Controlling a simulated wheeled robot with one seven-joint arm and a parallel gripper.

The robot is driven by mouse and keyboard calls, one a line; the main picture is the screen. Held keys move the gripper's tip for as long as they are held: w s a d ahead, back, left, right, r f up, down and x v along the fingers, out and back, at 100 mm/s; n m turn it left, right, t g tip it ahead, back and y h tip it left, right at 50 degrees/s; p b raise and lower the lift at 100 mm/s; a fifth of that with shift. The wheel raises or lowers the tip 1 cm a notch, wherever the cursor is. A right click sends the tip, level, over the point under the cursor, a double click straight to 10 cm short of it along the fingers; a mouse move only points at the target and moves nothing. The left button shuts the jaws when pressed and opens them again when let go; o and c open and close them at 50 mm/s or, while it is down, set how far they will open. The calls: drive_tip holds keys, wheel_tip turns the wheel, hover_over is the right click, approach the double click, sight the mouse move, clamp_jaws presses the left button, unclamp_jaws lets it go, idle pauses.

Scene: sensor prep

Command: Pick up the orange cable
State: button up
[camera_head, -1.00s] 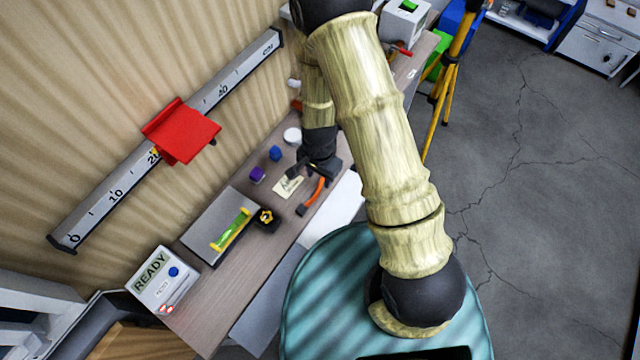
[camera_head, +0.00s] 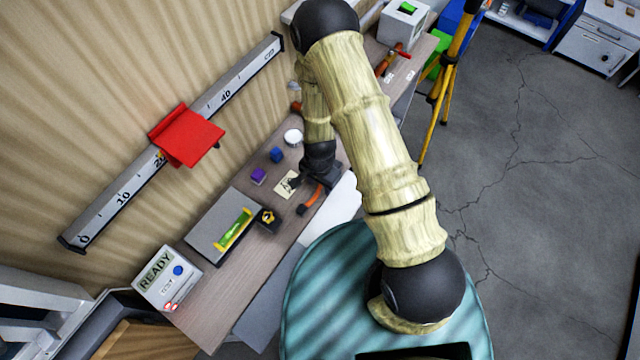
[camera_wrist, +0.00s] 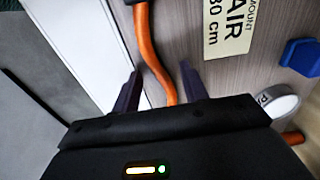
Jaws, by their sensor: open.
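The orange cable (camera_head: 313,197) lies on the wooden table near its front edge, with a dark end piece at its near end. In the wrist view the cable (camera_wrist: 151,55) runs down between the two dark fingers of my gripper (camera_wrist: 160,86). The fingers are open, one on each side of the cable, with gaps visible. My gripper (camera_head: 312,181) is just above the far end of the cable in the head view. That far end is hidden beneath it. I cannot tell how high the fingers are above the table.
A paper label (camera_head: 287,185), a blue cube (camera_head: 277,155), a purple cube (camera_head: 258,176) and a white round item (camera_head: 293,136) lie nearby. A level on a grey plate (camera_head: 222,222) and a READY box (camera_head: 167,279) stand nearer. A ruler with a red slider (camera_head: 186,135) is on the wall.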

sight(320, 186)
drive_tip(key=shift+f, duration=0.15)
idle(0.4)
clamp_jaws()
wheel_tip(320, 186, up, 10)
drive_tip(key=b, duration=0.3)
idle(0.5)
idle(0.5)
